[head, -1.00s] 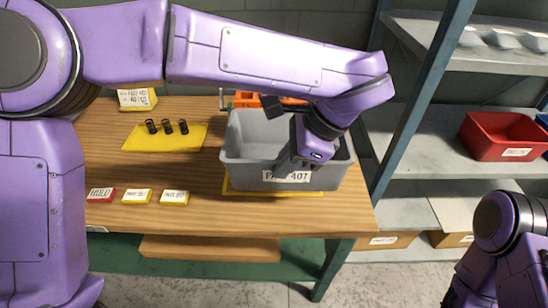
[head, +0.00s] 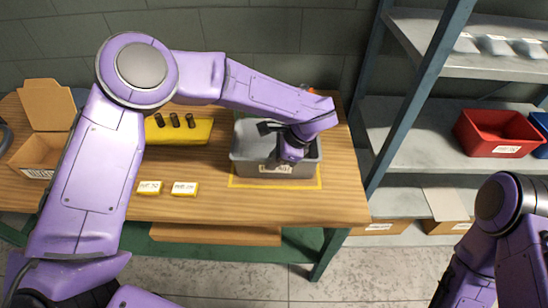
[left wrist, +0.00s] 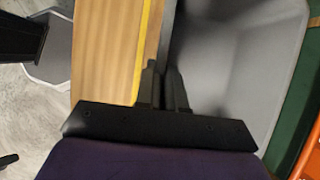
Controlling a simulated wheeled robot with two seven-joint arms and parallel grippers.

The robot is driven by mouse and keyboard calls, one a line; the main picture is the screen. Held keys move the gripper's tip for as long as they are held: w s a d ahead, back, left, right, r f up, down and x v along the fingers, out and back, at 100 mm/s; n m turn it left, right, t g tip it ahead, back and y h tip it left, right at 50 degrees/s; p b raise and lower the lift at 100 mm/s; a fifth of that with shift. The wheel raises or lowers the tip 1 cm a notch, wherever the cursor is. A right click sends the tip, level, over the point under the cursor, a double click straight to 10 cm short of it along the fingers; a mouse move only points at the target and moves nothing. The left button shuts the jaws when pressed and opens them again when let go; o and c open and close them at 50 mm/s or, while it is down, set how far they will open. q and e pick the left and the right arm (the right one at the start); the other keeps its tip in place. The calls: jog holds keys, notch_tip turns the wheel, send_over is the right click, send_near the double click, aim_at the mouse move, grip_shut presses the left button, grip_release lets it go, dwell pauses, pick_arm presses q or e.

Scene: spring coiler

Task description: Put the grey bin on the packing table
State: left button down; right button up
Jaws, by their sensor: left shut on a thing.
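The grey bin (head: 244,147) is at the right part of the wooden packing table (head: 215,206), within the yellow outline (head: 319,180) and towards its back. It looks upright and level, label facing me; I cannot tell for sure whether its base touches the table. My left gripper (head: 279,164) reaches over it from behind and is shut on its front wall. In the left wrist view the shut fingers (left wrist: 163,88) grip the wall, with the bin's grey inside (left wrist: 240,60) to their right.
Yellow label blocks (head: 184,188) lie at the front edge, and an open cardboard box (head: 45,140) stands far left. A shelf post (head: 408,110) rises close to the right; a red bin (head: 498,133) is on the shelf.

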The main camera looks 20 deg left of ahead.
pick_arm(q)
jog(key=shift+f, duration=0.1)
jog(key=c, duration=1.2)
grip_release()
jog(key=shift+c, duration=0.2)
jog(key=shift+r, duration=0.4)
jog(key=b+v, duration=0.1)
jog(key=v, duration=0.2)
jog(key=shift+d+f+b, duration=0.1)
jog(key=shift+b, duration=0.25)
jog(key=b+v, duration=0.1)
jog(key=v, duration=0.7)
jog(key=shift+r+b, duration=0.35)
jog(key=shift+d, duration=0.1)
